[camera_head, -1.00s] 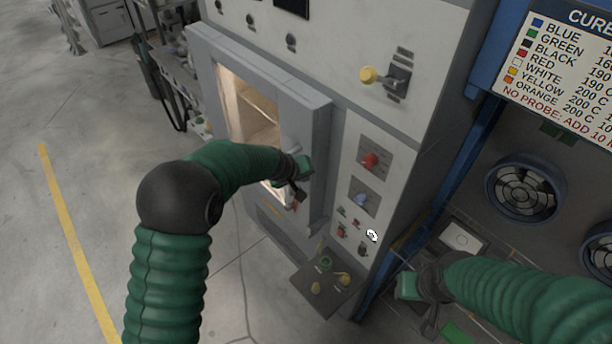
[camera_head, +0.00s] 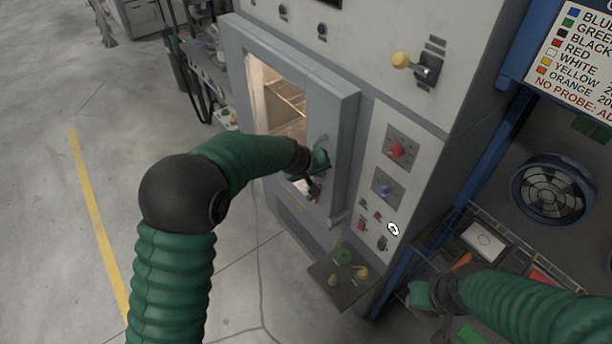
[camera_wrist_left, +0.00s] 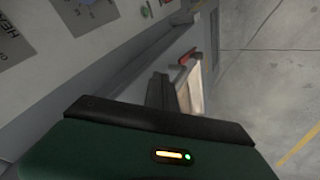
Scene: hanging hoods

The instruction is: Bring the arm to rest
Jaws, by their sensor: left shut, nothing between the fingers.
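My left arm, in a green ribbed sleeve, comes in from the lower left of the head view. My left gripper (camera_head: 312,188) is shut and empty in front of the grey oven door frame (camera_head: 342,150). It also shows in the left wrist view (camera_wrist_left: 160,92), close to the grey door edge. I cannot tell whether it touches the frame. My right arm comes in from the right, and my right gripper (camera_head: 415,308) is low beside the cabinet; its fingers are too unclear to read.
The lit oven opening (camera_head: 282,100) is behind my left wrist. A fan (camera_head: 551,190) is at right. Open floor lies left.

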